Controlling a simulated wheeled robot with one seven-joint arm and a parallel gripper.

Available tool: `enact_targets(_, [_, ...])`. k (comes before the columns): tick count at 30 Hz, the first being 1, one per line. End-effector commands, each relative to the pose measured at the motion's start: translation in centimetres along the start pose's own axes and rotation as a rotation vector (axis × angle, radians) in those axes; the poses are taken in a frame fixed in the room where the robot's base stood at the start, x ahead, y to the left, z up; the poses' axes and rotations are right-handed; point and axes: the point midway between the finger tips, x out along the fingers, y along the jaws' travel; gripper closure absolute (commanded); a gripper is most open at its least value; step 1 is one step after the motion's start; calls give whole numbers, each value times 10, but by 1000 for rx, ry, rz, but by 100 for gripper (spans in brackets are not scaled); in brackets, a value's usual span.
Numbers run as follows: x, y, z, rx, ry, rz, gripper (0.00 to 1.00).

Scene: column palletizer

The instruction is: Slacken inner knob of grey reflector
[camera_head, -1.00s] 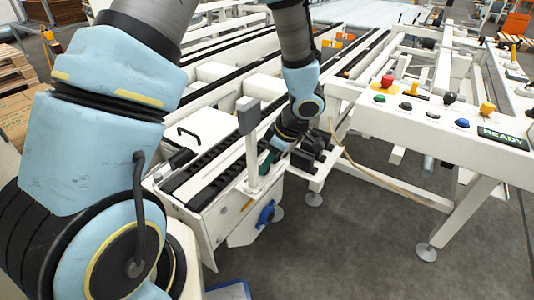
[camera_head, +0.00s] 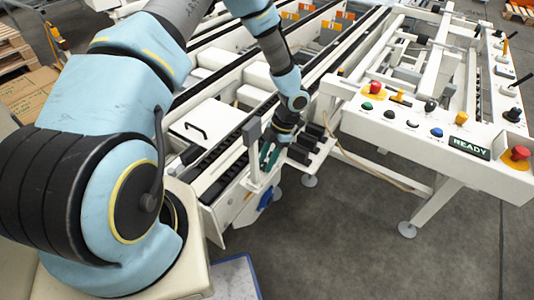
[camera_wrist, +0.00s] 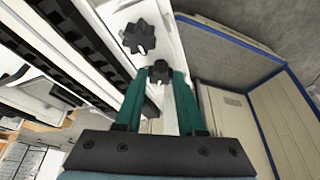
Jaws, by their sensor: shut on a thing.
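The grey reflector (camera_head: 251,130) sits on top of a white post (camera_head: 254,165) at the near end of the conveyor. My gripper (camera_head: 267,158) is low beside that post in the head view, partly hidden by my wrist and the post. In the wrist view its two teal fingers (camera_wrist: 160,80) close on a black star knob (camera_wrist: 159,72), the one nearer to me. A second, larger black star knob (camera_wrist: 138,36) lies just beyond, up and left, clear of the fingers. The reflector's face cannot be made out in the wrist view.
A control panel with a READY display (camera_head: 470,147) and several coloured buttons stands to the right. A blue knob (camera_head: 266,197) sits low on the conveyor's end. Black-topped rails (camera_head: 215,168) run beside the gripper. The grey floor (camera_head: 330,245) in front is open.

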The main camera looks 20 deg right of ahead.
Motion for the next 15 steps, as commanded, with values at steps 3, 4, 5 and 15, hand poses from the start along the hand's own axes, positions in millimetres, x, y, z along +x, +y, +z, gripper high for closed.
enact_targets(3, [-2,1,-2,-93,1,-40,100])
enact_targets(4, [-2,2,-2,-114,1,-49,100])
enact_targets(5, [-2,2,-2,-136,1,-57,100])
enact_targets(15, [-1,4,-1,-301,0,-125,100])
